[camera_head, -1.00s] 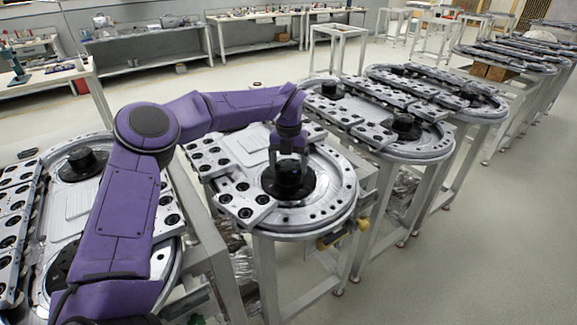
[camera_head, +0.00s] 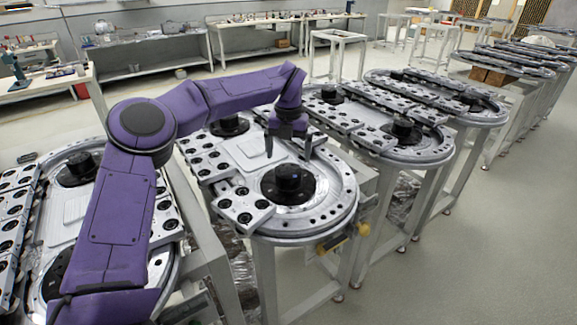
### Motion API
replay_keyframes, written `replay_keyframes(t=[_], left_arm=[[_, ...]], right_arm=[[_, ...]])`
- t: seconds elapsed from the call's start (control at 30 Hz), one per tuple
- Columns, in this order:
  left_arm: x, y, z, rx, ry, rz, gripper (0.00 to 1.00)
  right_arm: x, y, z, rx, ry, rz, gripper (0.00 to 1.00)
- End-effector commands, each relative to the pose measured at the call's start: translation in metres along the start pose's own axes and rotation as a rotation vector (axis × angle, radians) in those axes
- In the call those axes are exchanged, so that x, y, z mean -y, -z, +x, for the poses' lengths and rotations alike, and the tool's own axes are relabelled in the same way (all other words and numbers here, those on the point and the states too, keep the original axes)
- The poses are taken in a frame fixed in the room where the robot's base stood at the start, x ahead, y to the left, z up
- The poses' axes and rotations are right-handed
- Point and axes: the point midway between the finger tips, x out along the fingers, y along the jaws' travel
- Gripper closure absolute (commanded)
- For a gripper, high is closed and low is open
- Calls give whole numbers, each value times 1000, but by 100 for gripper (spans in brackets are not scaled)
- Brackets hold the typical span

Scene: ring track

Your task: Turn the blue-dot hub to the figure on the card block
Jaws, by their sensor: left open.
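The black hub (camera_head: 288,181) stands upright at the near end of the middle ring track (camera_head: 325,215), on a dark round plate. A small bluish spot shows faintly on it; its exact facing is too small to read. My left gripper (camera_head: 289,150) is open and empty, fingers pointing down, above and beyond the hub and apart from it. The card block and its figure cannot be made out. My right gripper is not in view.
Another black hub (camera_head: 229,124) stands at the track's far end. Neighbouring ring tracks (camera_head: 425,150) with similar hubs stand close on both sides. Yellow parts (camera_head: 330,244) hang under the near rim. The floor (camera_head: 480,250) at right is free.

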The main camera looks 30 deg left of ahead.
Motion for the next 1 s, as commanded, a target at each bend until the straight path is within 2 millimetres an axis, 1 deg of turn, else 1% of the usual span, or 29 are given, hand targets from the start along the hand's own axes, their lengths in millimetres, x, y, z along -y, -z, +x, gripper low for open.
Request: replay_keyframes(t=[0.03, 0.1, 0.23, 0.37, 0.83, 0.9, 1.0], left_arm=[[0, -1, -12, 4, 0, -2, 0], [1, 0, -26, 4, 0, -1, 0], [0, -1, -44, 3, -1, -1, 0], [0, -1, -50, 2, -1, 0, 0], [0, -1, -51, 1, 0, 0, 0], [0, -1, -59, 1, 0, 0, 0], [0, -1, -82, 1, 0, 0, 0]], right_arm=[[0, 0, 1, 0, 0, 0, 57], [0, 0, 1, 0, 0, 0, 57], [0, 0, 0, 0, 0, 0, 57], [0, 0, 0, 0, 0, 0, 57], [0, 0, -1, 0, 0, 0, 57], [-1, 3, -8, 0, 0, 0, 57], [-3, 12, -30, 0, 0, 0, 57]])
